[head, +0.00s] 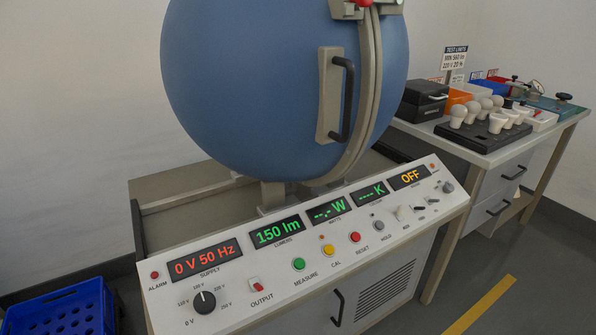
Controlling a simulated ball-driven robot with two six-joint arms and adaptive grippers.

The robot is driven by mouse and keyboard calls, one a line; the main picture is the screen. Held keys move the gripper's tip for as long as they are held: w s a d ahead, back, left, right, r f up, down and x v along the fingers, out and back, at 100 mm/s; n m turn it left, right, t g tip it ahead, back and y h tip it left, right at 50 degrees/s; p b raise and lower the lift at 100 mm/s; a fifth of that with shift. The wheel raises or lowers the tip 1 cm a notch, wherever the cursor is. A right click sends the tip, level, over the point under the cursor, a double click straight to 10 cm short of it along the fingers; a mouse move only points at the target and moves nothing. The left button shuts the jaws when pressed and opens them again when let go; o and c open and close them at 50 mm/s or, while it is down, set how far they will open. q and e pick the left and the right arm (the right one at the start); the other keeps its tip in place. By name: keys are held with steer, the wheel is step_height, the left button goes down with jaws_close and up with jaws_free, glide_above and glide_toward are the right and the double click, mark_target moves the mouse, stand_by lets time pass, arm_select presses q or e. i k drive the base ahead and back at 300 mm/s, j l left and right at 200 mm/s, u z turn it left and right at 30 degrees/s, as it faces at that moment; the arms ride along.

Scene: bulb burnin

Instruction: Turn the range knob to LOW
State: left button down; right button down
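The sloped white control panel (330,262) stands below a large blue sphere (260,80). At its right end are a grey knob (379,223), a pale knob (404,213) and another grey knob (448,187), with small dark switches (420,208) between them. Their labels are too small to read surely, so I cannot tell which is the range knob or where it points. A large black knob (204,301) at the left has voltage marks around it. Neither of my grippers is in view.
Displays on the panel read 0 V 50 Hz (205,261), 150 lm (276,232) and OFF (409,178). Green, yellow and red buttons (328,249) line the middle. A side table (480,158) holds bulbs. A blue crate (62,312) sits lower left.

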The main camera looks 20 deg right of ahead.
mark_target(448, 187)
steer(key=z, duration=1.75)
